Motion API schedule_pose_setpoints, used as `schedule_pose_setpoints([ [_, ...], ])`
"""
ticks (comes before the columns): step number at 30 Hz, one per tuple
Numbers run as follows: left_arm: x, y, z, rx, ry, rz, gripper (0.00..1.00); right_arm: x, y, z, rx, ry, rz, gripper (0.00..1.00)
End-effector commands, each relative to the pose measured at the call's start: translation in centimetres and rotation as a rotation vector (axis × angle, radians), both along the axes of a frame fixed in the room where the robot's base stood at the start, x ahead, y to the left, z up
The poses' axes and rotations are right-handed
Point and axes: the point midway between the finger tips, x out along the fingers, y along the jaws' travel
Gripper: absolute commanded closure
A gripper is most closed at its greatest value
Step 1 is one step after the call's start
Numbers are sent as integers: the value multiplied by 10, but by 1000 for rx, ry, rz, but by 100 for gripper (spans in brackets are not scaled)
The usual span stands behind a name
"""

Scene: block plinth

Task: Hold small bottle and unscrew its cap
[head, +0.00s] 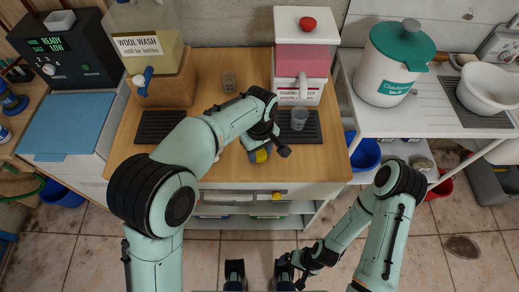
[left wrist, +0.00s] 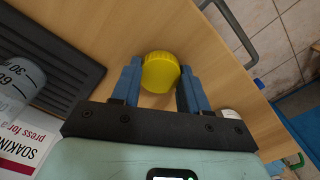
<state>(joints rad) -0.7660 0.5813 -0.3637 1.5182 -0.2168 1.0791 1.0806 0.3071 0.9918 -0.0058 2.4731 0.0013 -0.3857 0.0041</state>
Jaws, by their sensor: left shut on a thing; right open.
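The small bottle shows mainly as its round yellow cap (left wrist: 160,72), close to the front edge of the wooden table; the cap also shows in the head view (head: 262,156). My left gripper (left wrist: 160,88) is shut on the small bottle, with one blue finger on each side of it. In the head view, my left gripper (head: 263,148) is partly hidden by its own wrist. Most of the bottle's body is hidden. The cap sits on the bottle. My right gripper (head: 292,273) is open and empty, low over the floor in front of the table.
A side shelf at right holds a white canister with a teal lid (head: 393,70). The floor before the table is mostly clear.

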Motion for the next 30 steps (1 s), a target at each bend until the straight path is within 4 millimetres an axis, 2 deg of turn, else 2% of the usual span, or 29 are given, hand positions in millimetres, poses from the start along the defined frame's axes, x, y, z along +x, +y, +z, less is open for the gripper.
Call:
schedule_pose_setpoints([
  [5, 0, 0, -4, 0, 0, 0, 92, -1, 0, -2, 0, 1, 0, 2],
  [6, 0, 0, -3, 0, 0, 0, 43, 0, 0, -1, 0, 0, 0, 2],
  [8, 0, 0, -3, 0, 0, 0, 26, -1, 0, -1, 0, 1, 0, 2],
  [16, 0, 0, -2, 0, 0, 0, 26, 0, 0, -1, 0, 0, 0, 2],
  [20, 0, 0, 6, -1, -2, 0, 26, 0, 0, 0, 0, 0, 0, 2],
  [23, 1, 0, 21, -2, -2, 0, 26, 1, 0, 2, 0, -1, 0, 2],
  [30, 1, -1, 77, -3, -4, -1, 26, 4, 0, 12, 0, -6, 0, 2],
])
